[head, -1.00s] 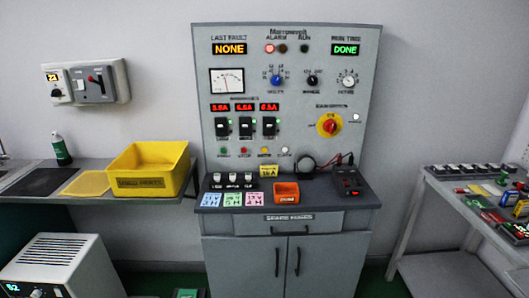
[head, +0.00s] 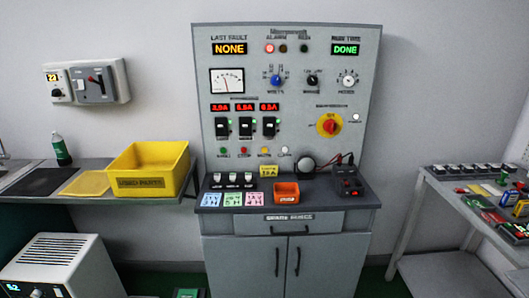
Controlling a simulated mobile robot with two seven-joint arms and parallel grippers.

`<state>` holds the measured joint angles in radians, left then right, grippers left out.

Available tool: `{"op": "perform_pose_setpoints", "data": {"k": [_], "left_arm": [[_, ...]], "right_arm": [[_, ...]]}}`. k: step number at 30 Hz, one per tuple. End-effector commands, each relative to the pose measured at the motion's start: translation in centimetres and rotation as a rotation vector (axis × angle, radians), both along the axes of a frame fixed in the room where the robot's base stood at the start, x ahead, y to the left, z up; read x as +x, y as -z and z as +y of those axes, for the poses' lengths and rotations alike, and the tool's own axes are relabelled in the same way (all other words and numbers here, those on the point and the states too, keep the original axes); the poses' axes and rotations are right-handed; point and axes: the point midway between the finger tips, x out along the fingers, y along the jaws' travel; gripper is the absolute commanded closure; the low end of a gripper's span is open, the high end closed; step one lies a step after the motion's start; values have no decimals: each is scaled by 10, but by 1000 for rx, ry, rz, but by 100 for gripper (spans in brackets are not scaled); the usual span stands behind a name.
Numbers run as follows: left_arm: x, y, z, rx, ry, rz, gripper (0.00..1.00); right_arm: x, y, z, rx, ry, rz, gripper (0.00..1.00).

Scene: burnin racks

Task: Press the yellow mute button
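The yellow mute button (head: 264,151) is a small round button in the row low on the grey control panel (head: 345,40). It sits between a red button (head: 243,151) to its left and a white button (head: 285,151) to its right, with a green button (head: 223,151) at the row's left end. The labels under the buttons are too blurred to read for certain. A red lamp (head: 269,48) is lit under the alarm label. Neither of my grippers shows in the head view.
A grey cabinet (head: 245,262) stands under the panel. Its counter carries an orange bin (head: 286,193), a dark box (head: 347,183) with leads, and coloured cards. A yellow used-parts bin (head: 147,169) is on the left bench. A cluttered table (head: 440,181) is at right.

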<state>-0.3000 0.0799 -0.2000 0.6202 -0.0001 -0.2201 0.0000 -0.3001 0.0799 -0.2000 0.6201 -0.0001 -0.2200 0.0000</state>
Motion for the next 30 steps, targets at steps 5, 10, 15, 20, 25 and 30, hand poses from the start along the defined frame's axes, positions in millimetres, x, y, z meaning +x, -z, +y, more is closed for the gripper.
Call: {"op": "perform_pose_setpoints", "data": {"k": [5, 10, 15, 20, 25, 30], "left_arm": [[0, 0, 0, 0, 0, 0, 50], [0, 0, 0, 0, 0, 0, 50], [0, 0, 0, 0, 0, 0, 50], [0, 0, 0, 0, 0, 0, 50], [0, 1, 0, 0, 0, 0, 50], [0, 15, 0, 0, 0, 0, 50]], "right_arm": [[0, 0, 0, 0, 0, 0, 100], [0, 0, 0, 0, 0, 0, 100], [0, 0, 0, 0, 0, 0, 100], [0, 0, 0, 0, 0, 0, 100], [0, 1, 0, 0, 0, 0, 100], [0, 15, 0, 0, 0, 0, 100]]}}
